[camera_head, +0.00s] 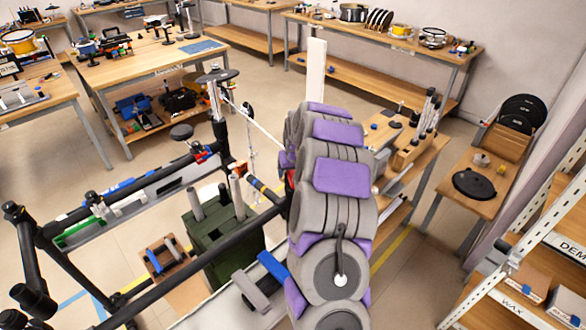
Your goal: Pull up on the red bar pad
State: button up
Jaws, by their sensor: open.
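A small red patch (291,180) shows at the right end of a black bar (215,240), against the left edge of my grey and purple arm. It may be part of the red bar pad; most of it is hidden, so I cannot tell its shape. A smaller red piece (201,155) sits near the upper end of another black bar (150,178). My arm runs from the bottom of the view up through the middle. I cannot make out my gripper's fingers; they are hidden behind or beyond the arm.
A green box with grey posts (222,240) stands on the floor left of my arm. A workbench (150,65) is at upper left. A low table with a black disc (473,184) is at right, near a shelf (562,235). Open floor lies behind the bars.

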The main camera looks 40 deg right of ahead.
jog(key=shift+c, duration=0.2)
jog(key=c, duration=1.1)
jog(key=o, duration=1.1)
jog(key=shift+o, duration=0.2)
